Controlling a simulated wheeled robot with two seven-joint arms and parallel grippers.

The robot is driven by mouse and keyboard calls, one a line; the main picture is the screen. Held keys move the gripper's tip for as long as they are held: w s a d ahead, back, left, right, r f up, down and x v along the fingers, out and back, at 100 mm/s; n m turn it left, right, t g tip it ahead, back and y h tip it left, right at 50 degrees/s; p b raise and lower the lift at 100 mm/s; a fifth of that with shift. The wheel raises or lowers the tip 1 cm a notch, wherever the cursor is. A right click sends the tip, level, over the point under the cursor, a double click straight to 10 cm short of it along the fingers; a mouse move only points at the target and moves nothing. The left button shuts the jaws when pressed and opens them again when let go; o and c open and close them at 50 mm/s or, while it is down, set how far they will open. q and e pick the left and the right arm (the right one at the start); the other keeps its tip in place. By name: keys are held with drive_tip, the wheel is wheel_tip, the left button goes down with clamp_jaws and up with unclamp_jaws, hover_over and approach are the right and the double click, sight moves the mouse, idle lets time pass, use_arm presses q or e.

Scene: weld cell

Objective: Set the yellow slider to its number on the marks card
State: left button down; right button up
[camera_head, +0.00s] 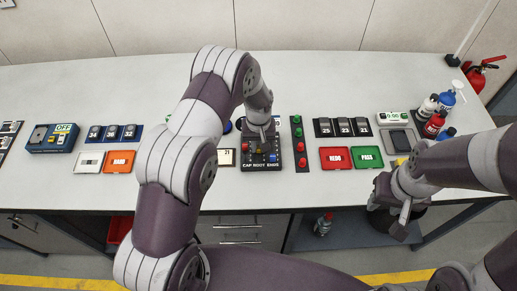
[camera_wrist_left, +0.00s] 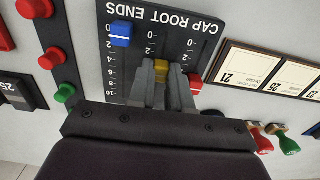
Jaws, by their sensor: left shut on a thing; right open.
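The black slider panel (camera_head: 287,160) lettered CAP ROOT ENDS stands on the table below my left gripper (camera_head: 260,143). In the left wrist view the panel (camera_wrist_left: 185,22) appears upside down. The yellow slider (camera_wrist_left: 161,67) is in the middle slot, under ROOT, between the fingers of my left gripper (camera_wrist_left: 162,80), which is shut on it. The fingers hide most scale marks beside it, so its number cannot be read. The blue slider (camera_wrist_left: 120,34) is near its 0 end; the red slider (camera_wrist_left: 195,82) is further down its slot. My right gripper (camera_head: 388,212) is open and empty at the front edge.
Framed cards (camera_wrist_left: 252,66) with 21 and 25 lie beside the panel; their small print is unreadable. Red and green buttons (camera_head: 299,146) line its other side. Red and green trays (camera_head: 336,159), (camera_head: 367,157) and bottles (camera_head: 433,123) stand to the right.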

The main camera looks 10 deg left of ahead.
sight(259, 149)
use_arm(q)
drive_tip(key=shift+s, duration=0.2)
drive_tip(key=c, duration=1)
unclamp_jaws()
drive_tip(key=shift+s+d+r, duration=0.1)
drive_tip(key=shift+s+d, duration=0.05)
drive_tip(key=shift+s, duration=0.1)
drive_tip(key=shift+c, duration=0.2)
drive_tip(key=shift+w, duration=0.2)
drive_tip(key=shift+r, duration=0.2)
wheel_tip(259, 149, up, 12)
drive_tip(key=b, duration=0.3)
use_arm(e)
drive_tip(key=f, duration=0.2)
drive_tip(key=shift+s+d+f, duration=0.1)
drive_tip(key=shift+s+f, duration=0.2)
drive_tip(key=shift+f, duration=0.1)
